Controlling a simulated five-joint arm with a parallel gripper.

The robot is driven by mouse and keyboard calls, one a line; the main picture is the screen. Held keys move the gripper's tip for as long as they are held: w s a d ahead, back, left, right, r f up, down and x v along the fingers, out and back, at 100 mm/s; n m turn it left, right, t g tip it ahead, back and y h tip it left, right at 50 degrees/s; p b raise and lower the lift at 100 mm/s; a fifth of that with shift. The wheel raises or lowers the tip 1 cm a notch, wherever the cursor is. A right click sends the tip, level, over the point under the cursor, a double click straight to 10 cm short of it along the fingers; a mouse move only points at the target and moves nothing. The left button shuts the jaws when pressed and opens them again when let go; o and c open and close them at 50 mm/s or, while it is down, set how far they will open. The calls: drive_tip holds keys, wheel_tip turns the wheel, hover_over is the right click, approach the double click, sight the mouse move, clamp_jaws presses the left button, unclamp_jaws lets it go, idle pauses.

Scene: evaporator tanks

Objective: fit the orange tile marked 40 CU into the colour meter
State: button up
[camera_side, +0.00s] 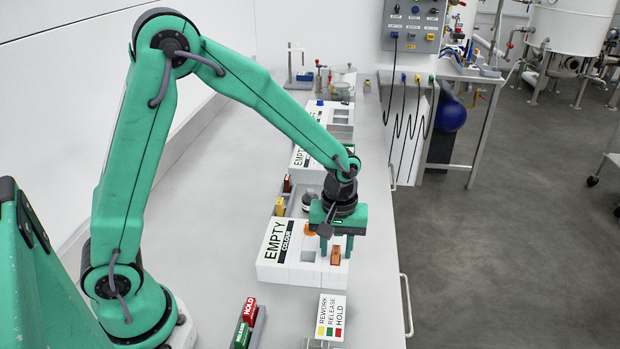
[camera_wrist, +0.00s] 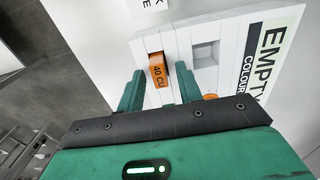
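The orange tile marked 40 CU (camera_wrist: 157,72) stands in an opening on the white block with the "EMPTY COLOUR" label (camera_side: 282,240); how deep it sits I cannot tell. The tile also shows in the side view (camera_side: 336,256). The same block (camera_wrist: 222,75) has a second, empty square recess beside the tile in the wrist view. My gripper (camera_side: 336,246) is over the right part of the block, pointing down. Its two fingers (camera_wrist: 159,92) are apart, one on each side of the tile, with gaps visible in the wrist view.
An orange round part (camera_side: 310,229) is on the block near my gripper. A card reading REWORK, RELEASE, HOLD (camera_side: 331,317) and a red HOLD block (camera_side: 250,309) lie in front. More white labelled units (camera_side: 308,160) stand behind.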

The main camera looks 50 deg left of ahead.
sight(336, 248)
drive_tip(key=shift+r, duration=0.15)
wheel_tip(336, 248, up, 12)
idle(0.6)
idle(0.5)
drive_tip(key=s+a+r+m+t, duration=0.2)
drive_tip(key=s+a+r+m, duration=0.1)
drive_tip(key=s, duration=0.5)
drive_tip(key=s+a+r+m+t, duration=0.3)
drive_tip(key=s+m, duration=0.3)
drive_tip(key=s, duration=0.2)
drive_tip(key=shift+s+a+r+t, duration=0.3)
drive_tip(key=shift+s+a, duration=0.1)
drive_tip(key=shift+a, duration=0.5)
drive_tip(key=shift+c, duration=0.2)
